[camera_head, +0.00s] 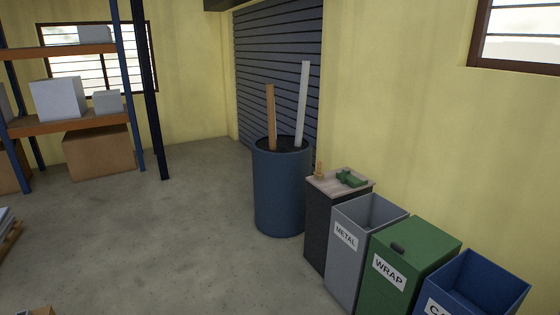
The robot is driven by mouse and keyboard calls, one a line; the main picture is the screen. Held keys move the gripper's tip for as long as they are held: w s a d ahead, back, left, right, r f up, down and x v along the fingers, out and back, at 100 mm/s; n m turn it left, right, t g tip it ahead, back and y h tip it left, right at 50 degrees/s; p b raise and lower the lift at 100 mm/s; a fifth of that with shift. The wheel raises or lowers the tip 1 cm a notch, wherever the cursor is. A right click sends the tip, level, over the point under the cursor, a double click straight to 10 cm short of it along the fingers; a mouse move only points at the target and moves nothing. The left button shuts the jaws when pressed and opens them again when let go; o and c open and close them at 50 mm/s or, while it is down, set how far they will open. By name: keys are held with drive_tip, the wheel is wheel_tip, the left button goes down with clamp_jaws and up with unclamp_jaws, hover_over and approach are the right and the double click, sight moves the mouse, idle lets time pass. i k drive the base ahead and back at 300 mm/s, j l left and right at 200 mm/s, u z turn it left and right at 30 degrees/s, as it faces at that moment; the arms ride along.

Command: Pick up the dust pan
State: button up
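A small dark green object (351,178) lies on the pale top of a dark cabinet (329,224) right of the middle. It may be the dust pan, but it is too small to tell its shape. A small tan upright object (319,168) stands beside it on the left, on the same top. My gripper and arm are not in view.
A blue barrel (280,195) with two long poles stands left of the cabinet. A grey METAL bin (344,262), a green WRAP bin (391,283) and a blue bin (467,296) line the yellow wall. Shelving (66,124) stands at left. The middle floor (190,235) is clear.

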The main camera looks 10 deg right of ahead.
sight(345, 177)
drive_tip(key=i+u, duration=0.1)
drive_tip(key=i, duration=0.6)
drive_tip(key=i+l, duration=0.1)
drive_tip(key=i, duration=0.6)
drive_tip(key=i+l+u, duration=0.15)
drive_tip(key=i, duration=0.55)
drive_tip(key=i+z, duration=0.25)
drive_tip(key=i, duration=0.3)
drive_tip(key=i+j+z, duration=0.25)
drive_tip(key=i, duration=0.25)
drive_tip(key=i+l+z, duration=0.2)
drive_tip(key=i, duration=0.2)
drive_tip(key=i+z, duration=0.2)
drive_tip(key=i, duration=0.15)
